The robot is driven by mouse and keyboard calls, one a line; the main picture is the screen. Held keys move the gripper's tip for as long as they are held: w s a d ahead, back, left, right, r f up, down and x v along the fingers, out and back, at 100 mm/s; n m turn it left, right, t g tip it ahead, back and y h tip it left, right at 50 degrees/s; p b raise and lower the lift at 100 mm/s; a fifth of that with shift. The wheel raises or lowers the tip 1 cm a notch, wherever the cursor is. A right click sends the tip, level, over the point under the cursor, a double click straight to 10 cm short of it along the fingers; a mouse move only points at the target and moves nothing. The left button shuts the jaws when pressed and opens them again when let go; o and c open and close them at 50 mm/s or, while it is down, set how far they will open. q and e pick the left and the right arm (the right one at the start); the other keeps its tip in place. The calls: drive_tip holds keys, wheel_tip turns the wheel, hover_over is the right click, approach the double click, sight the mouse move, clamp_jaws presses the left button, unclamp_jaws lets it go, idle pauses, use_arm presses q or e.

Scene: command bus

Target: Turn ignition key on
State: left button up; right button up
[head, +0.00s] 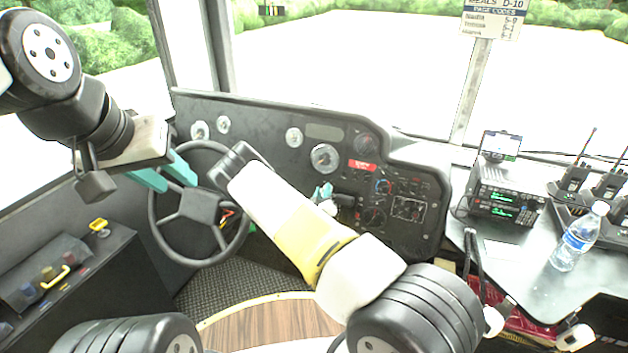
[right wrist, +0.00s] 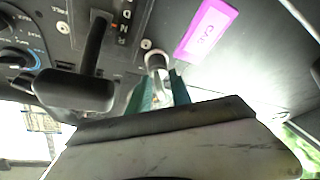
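The ignition key (right wrist: 157,62) shows in the right wrist view as a pale metal piece at the dash panel, to the right of a black lever (right wrist: 78,88). My right gripper (right wrist: 161,78) has its teal fingertips on either side of it. Whether they press on it or stand slightly apart, I cannot tell. In the head view my right gripper (head: 323,192) is at the dash, right of the steering wheel, and the key is not clearly seen there. My left gripper (head: 165,175) is open and empty, near the left rim of the steering wheel (head: 200,207).
The dashboard (head: 265,135) carries gauges and knobs. A pink tag (right wrist: 207,28) is close to the key in the right wrist view. A radio (head: 505,200) and a water bottle (head: 578,238) stand on the right counter. A side console (head: 100,285) is at the left.

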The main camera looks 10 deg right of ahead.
clamp_jaws()
idle(1.2)
